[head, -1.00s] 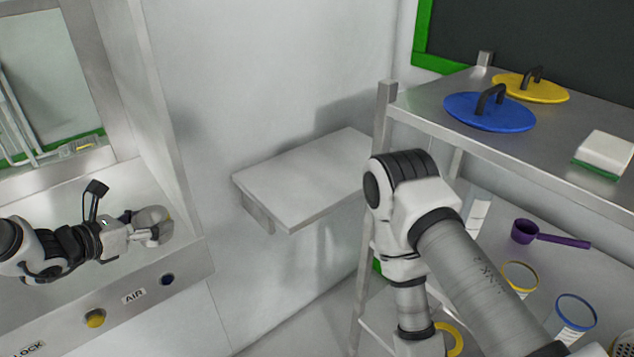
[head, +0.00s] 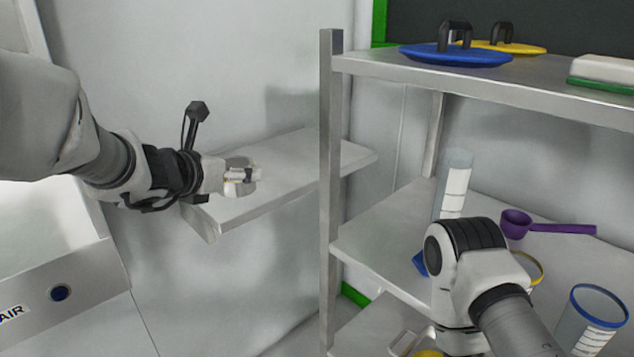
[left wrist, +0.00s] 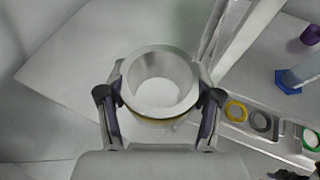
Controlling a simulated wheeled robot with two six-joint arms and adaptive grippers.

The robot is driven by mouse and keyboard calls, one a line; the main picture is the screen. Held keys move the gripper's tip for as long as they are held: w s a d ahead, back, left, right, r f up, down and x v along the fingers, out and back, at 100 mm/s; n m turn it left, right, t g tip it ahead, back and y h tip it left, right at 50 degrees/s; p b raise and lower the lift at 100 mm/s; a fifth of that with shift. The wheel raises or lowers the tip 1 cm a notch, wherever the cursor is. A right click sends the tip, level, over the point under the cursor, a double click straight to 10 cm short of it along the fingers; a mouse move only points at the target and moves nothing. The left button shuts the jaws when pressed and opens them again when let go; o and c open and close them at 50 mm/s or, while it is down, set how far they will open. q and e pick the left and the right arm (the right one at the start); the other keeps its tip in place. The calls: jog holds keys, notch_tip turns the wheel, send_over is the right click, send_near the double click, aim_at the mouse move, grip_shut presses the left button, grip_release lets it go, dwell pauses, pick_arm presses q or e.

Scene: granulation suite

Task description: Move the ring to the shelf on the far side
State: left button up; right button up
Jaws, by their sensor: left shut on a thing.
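My left gripper (head: 243,178) is shut on a pale grey ring, which is mostly hidden by the fingers in the head view. In the left wrist view the ring (left wrist: 160,108) sits between the two fingertips (left wrist: 160,100), its opening facing the camera, with a yellow band along its lower edge. A bare, pale wall shelf (head: 300,178) stands behind and below the gripper; it also shows beneath the ring in the left wrist view (left wrist: 75,75). The gap between ring and shelf is hard to judge. My right arm is at lower right, its gripper out of view.
A metal rack with an upright post (head: 330,190) stands right of the wall shelf. It holds a blue lid (head: 455,56), a yellow lid (head: 520,47), a clear cylinder (head: 455,185), a purple scoop (head: 550,228) and a blue-rimmed beaker (head: 597,310).

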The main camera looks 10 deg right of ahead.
pick_arm(q)
jog(key=shift+w+d+r, duration=0.55)
jog(key=shift+w+d, duration=0.2)
jog(key=shift+d, duration=0.1)
jog(key=w+p, duration=0.4)
jog(key=shift+r, duration=0.3)
jog(key=w+p, duration=0.3)
jog(key=w+f+p, duration=0.1)
jog(key=w+p, duration=0.1)
jog(key=w, duration=0.1)
jog(key=w+p, duration=0.3)
jog(key=w, duration=0.1)
jog(key=shift+w+d+f+p, duration=0.1)
jog(key=shift+d+f+p, duration=0.2)
jog(key=shift+d+p, duration=0.05)
jog(key=shift+w+p, duration=0.2)
jog(key=shift+p, duration=0.15)
notch_tip(320, 180, down, 4)
jog(key=b, duration=0.2)
jog(key=shift+w+b, duration=0.1)
jog(key=shift+b, duration=0.2)
jog(key=shift+f, duration=0.25)
jog(key=shift+w, duration=0.15)
jog(key=o, duration=1.5)
jog(key=shift+c, duration=0.2)
pick_arm(e)
notch_tip(320, 180, up, 10)
jog(key=shift+d+f, duration=0.2)
jog(key=shift+d, duration=0.05)
jog(key=shift+r, duration=0.1)
